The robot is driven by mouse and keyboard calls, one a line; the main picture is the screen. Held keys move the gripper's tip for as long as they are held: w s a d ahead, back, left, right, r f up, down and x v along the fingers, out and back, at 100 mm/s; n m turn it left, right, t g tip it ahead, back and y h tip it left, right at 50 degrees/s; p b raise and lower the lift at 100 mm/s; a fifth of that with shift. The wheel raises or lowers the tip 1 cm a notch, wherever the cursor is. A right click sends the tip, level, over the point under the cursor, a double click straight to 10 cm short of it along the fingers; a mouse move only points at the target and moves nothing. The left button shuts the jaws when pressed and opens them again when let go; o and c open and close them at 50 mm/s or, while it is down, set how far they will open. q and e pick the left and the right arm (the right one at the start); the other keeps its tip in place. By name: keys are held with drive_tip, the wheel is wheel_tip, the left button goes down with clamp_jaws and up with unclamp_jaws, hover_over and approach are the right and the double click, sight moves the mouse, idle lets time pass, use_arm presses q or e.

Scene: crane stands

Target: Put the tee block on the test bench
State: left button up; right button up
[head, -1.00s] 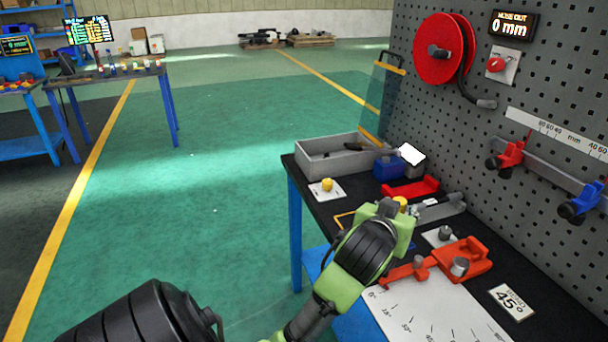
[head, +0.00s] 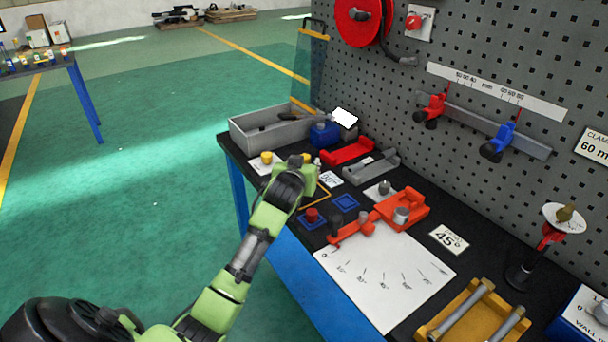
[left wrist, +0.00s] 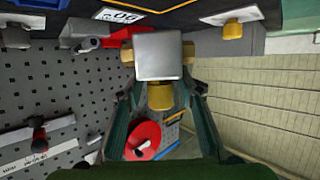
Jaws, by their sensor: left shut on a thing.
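The tee block (left wrist: 158,55) is a grey metal cube with brass fittings on its sides and bottom in the left wrist view. My left gripper (left wrist: 160,95) is shut on it, with a finger on either side. In the head view my left gripper (head: 303,175) is over the near left part of the black-topped bench (head: 288,228), and it mostly hides the block. Whether the block touches anything below cannot be told. My right gripper is not in view.
A grey bin (head: 268,130), red holder (head: 348,151), grey holder (head: 372,167) and orange bending tool (head: 402,209) stand around my left gripper. Two blue pads lie nearby, one bearing a red piece (head: 312,216). A pegboard (head: 385,120) rises behind.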

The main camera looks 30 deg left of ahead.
use_arm(q)
drive_tip(key=shift+w+a+f, duration=0.55)
drive_tip(key=shift+w+f, duration=0.15)
drive_tip(key=shift+f, duration=0.15)
wheel_tip(320, 180, down, 2)
drive_tip(key=shift+f, duration=0.55)
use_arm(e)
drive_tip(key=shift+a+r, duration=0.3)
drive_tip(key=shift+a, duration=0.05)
use_arm(q)
drive_tip(key=shift+f, duration=0.1)
drive_tip(key=o, duration=1.4)
drive_tip(key=shift+f, duration=0.15)
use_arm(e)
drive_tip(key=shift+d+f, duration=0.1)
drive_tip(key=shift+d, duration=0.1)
